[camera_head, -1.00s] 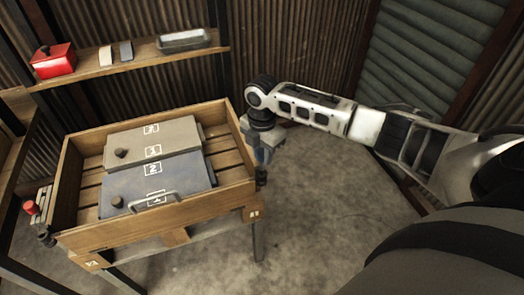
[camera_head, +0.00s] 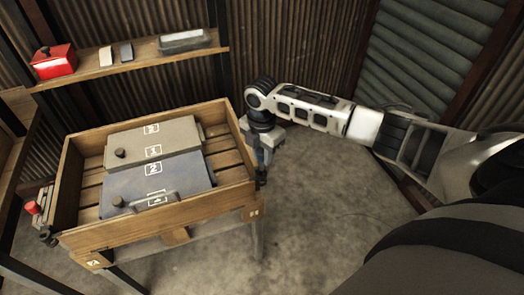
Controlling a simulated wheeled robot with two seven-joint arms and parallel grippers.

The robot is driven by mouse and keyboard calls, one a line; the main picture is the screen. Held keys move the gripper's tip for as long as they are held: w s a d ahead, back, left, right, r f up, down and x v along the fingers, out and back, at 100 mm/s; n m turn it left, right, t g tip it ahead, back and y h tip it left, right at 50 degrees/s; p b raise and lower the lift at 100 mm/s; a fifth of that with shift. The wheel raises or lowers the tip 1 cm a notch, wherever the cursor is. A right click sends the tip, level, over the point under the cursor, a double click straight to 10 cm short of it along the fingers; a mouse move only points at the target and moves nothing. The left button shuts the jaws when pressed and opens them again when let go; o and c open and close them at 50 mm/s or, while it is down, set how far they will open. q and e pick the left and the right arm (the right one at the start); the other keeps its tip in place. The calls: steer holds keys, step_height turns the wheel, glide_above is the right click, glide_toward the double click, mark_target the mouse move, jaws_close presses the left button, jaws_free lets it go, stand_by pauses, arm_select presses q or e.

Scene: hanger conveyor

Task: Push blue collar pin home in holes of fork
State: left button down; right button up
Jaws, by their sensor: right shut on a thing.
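My right gripper (camera_head: 262,165) points down at the right end of the wooden crate, close beside its wall. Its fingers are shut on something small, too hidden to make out. A small dark fitting (camera_head: 261,182) shows just under the fingers at the crate's right side. I cannot tell whether it is the fork. No blue collar or pin can be made out.
The slatted wooden crate (camera_head: 88,237) on legs holds a grey case (camera_head: 180,135) and a blue-grey case (camera_head: 185,175). A red knob (camera_head: 32,207) is at its left end. A shelf (camera_head: 140,57) behind carries a red box (camera_head: 53,62). The floor at right (camera_head: 310,210) is clear.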

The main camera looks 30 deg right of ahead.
steer(key=shift+f, duration=0.5)
stand_by(0.6)
stand_by(0.5)
steer(key=shift+p, duration=0.3)
stand_by(0.6)
steer(key=shift+p, duration=0.3)
steer(key=shift+f, duration=0.3)
stand_by(0.5)
steer(key=shift+f+b, duration=0.35)
steer(key=shift+f, duration=0.05)
stand_by(0.6)
stand_by(0.4)
